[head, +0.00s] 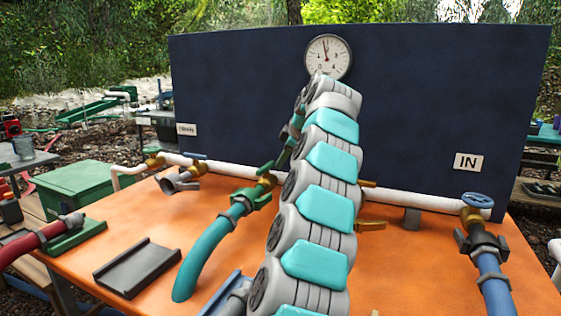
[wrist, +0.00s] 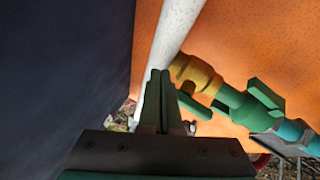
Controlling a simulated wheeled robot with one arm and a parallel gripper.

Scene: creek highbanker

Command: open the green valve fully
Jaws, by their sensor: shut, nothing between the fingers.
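A small gap seems to separate fingers and lever; contact cannot be told. My arm hides part of the pipe in the head view.
The dark blue panel (head: 235,85) with a round gauge (head: 328,57) stands behind the white pipe (head: 230,170). A dark tray (head: 137,267) lies on the orange table (head: 420,275).

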